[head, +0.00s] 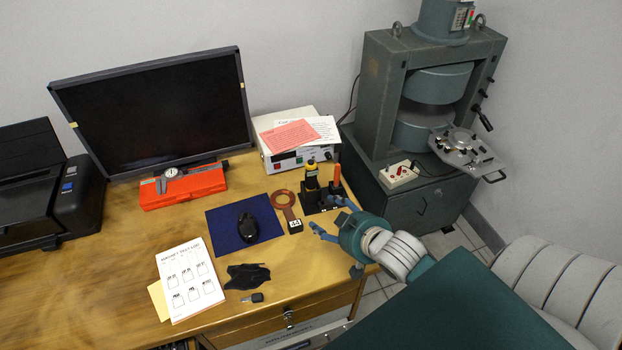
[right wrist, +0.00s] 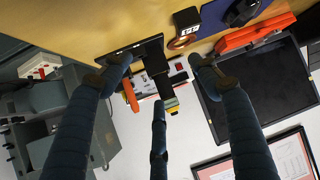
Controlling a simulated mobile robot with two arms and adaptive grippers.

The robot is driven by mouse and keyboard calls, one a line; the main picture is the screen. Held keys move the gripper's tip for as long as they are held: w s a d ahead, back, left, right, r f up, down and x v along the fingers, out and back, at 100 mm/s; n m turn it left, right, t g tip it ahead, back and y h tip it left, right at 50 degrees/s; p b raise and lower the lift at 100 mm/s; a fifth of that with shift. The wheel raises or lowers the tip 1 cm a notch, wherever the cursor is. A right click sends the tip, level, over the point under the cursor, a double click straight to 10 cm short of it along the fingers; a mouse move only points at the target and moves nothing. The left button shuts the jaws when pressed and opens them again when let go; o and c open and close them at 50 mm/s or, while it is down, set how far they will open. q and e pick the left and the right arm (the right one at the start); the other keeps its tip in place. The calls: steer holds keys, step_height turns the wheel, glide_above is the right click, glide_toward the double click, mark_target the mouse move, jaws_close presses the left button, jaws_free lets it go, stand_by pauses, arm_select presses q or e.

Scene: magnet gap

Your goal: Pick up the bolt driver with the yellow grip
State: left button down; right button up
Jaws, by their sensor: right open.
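The bolt driver with the yellow grip (head: 312,170) stands upright in a black stand (head: 334,207) near the right edge of the wooden desk. Its dark body and yellow end (right wrist: 171,104) also show in the right wrist view, partly behind one finger. My right gripper (head: 333,217) is open and empty, just in front of the stand and apart from the driver. In the right wrist view its spread fingers (right wrist: 158,78) frame the driver. My left gripper is not in view.
An orange-handled tool (head: 337,176) stands in the same stand, right of the driver. A copper-coloured ring tool (head: 284,200) lies to its left. A white power unit (head: 287,161) is behind.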

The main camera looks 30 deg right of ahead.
mark_target(316, 171)
steer(key=w+d+r+t, duration=0.3)
steer(key=w+d+r, duration=0.2)
steer(key=x, duration=0.3)
steer(key=p+x, duration=0.1)
steer(key=x, duration=0.2)
steer(key=a+x, duration=0.1)
steer(key=x, duration=0.3)
steer(key=shift+w+r, duration=0.15)
steer(key=shift+w, duration=0.25)
steer(key=shift+s, duration=0.1)
steer(key=shift+c, duration=1)
jaws_close()
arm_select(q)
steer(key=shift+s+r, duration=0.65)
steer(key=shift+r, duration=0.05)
